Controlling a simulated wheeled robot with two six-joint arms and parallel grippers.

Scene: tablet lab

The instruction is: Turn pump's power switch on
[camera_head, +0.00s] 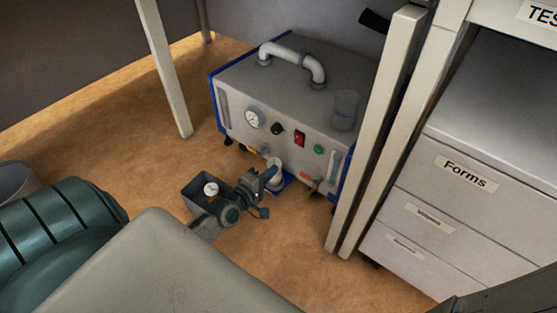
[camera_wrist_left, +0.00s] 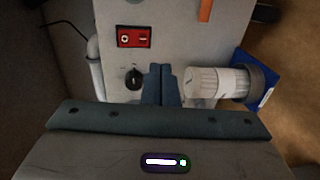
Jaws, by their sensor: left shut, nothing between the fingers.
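The pump (camera_head: 290,82) is a grey box with blue edges on the floor under the bench. Its red power switch (camera_head: 299,138) sits on the front panel, beside a black knob (camera_head: 278,128) and a green button (camera_head: 319,149). In the left wrist view the red switch (camera_wrist_left: 133,37) shows O and line marks; I cannot tell which side is pressed. My left gripper (camera_head: 268,179) is shut and empty, low in front of the panel. In the left wrist view its fingertips (camera_wrist_left: 161,70) are below and right of the switch, beside the black knob (camera_wrist_left: 133,78). Contact cannot be told.
A white cylindrical fitting (camera_wrist_left: 217,81) stands right of my fingertips. Bench legs (camera_head: 375,130) rise just right of the pump, and a drawer cabinet (camera_head: 440,215) labelled Forms stands beyond. Another leg (camera_head: 164,70) is at left. Open floor (camera_head: 120,125) lies left of the pump.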

